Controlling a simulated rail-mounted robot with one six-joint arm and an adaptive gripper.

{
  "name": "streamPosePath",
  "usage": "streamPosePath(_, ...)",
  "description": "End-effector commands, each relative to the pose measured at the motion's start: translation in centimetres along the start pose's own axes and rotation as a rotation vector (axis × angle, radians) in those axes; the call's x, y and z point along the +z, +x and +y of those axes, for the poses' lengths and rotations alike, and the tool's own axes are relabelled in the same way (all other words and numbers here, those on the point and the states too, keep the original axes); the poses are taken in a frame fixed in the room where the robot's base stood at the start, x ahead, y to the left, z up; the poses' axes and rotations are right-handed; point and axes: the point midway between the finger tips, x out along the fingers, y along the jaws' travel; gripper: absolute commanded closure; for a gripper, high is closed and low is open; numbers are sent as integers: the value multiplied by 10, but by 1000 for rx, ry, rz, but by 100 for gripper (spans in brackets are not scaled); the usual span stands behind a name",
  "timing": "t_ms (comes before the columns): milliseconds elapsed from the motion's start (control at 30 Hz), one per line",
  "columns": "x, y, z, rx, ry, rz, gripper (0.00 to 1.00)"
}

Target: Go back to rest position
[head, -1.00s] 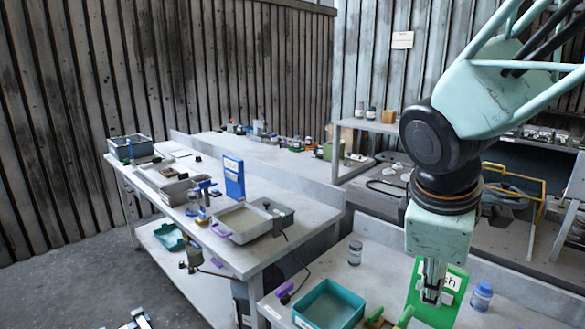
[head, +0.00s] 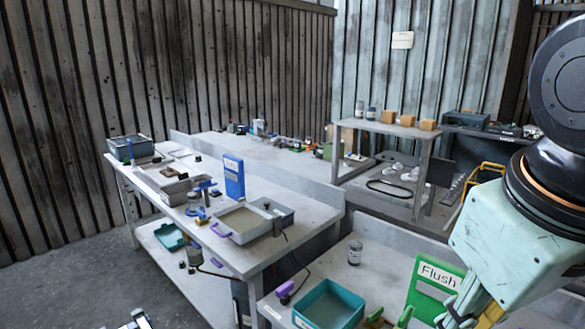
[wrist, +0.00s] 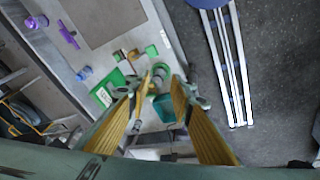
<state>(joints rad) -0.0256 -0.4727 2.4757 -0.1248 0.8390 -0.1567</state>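My gripper (wrist: 154,92) shows in the wrist view with its two yellow-padded fingers spread apart and nothing held between them. The bench with its green and teal things lies below and beyond the fingertips. In the head view my wrist and gripper hang at the lower right edge, in front of the green "Flush" sign (head: 436,283). The fingertips are partly cut off by the bottom of that picture.
A teal tray (head: 328,312), a jar (head: 355,252) and green-handled tools (head: 405,317) are on the near bench. A grey-white table (head: 300,205) with trays and a blue stand (head: 234,178) is to the left.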

Motion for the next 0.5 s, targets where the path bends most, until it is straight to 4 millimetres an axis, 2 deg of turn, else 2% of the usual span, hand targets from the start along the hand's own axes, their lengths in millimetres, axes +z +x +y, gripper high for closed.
streamPosePath(300, 27, -22, -23, -56, 200, 39, 79)
streamPosePath(500, 35, -28, -30, -76, 258, 47, 79)
